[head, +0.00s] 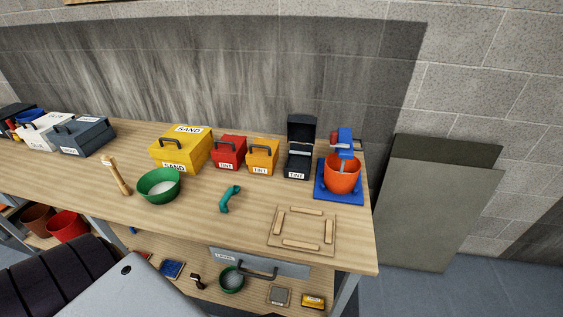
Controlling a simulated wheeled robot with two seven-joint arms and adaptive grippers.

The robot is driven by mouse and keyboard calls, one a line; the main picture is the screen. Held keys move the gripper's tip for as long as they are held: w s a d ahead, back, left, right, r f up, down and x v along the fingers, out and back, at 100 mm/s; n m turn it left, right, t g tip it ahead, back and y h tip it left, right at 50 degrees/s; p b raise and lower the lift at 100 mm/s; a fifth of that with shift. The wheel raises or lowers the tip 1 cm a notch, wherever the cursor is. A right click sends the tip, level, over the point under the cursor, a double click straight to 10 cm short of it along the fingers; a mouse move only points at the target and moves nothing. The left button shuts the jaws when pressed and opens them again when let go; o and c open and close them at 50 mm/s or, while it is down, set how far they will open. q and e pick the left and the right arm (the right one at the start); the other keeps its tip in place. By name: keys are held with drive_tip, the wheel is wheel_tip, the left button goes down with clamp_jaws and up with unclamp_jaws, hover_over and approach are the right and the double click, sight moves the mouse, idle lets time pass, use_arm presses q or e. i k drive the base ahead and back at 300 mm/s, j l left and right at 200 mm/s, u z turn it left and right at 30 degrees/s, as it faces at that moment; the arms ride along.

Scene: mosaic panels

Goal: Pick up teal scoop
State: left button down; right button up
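The teal scoop (229,198) lies on the wooden workbench (200,217), right of the green bowl (146,193) and left of a wooden frame of strips (276,224). Nothing touches it or covers it. Neither of my grippers shows in the head view. A pale part and a dark ribbed part of my own body fill the lower left and hide some of the lower shelf.
Behind the scoop stand a yellow SAND box (190,150), a red box (230,150), an orange box (263,156) and an open black box (299,163). An orange bucket (342,178) sits on a blue stand. A drawer (290,268) hangs below the bench's front edge.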

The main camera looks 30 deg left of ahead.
sight(223, 206)
drive_tip(key=u, duration=0.85)
